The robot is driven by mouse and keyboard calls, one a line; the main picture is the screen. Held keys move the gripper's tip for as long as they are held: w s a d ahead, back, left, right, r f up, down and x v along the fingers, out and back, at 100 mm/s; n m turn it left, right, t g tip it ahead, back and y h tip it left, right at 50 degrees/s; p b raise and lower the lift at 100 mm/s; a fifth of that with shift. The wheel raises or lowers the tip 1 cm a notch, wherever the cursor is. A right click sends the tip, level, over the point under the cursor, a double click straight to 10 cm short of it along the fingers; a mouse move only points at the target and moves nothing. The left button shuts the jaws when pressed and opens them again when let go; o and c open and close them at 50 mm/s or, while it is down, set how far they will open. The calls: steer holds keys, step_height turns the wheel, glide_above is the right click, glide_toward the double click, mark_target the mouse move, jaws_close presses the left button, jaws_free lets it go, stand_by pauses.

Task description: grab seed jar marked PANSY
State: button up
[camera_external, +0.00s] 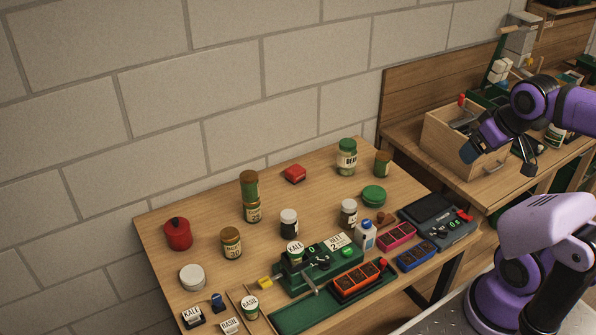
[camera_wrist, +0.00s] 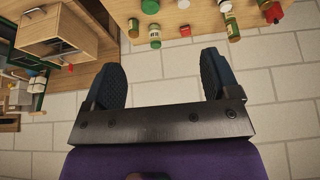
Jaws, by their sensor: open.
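No label that I can read says PANSY, so I cannot tell which jar it is. My gripper (camera_wrist: 160,75) is open and empty. In the external view it hangs right of the jars, near the wooden crate; the wrist view shows the wall between its fingers.
The open wooden crate (camera_external: 440,147) stands on the bench at the right. A green device (camera_external: 310,268), seedling trays (camera_external: 397,233), a black scale (camera_external: 440,222), a red pot (camera_external: 178,234) and a red box (camera_external: 294,173) take up workbench room. Bare wood shows between the back jars.

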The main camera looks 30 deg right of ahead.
steer(key=n+g+y, duration=0.1)
steer(key=n+y, duration=0.1)
steer(key=n, duration=0.3)
glide_above(289, 214)
steer(key=s+d, duration=0.1)
steer(key=s, duration=0.3)
step_height(289, 214, down, 28)
steer(key=shift+d+x, duration=0.15)
steer(key=shift+x, duration=2.55)
steer(key=shift+d+x, duration=0.15)
steer(key=shift+x, duration=2.6)
steer(key=shift+w, duration=0.1)
steer(key=c, duration=1.1)
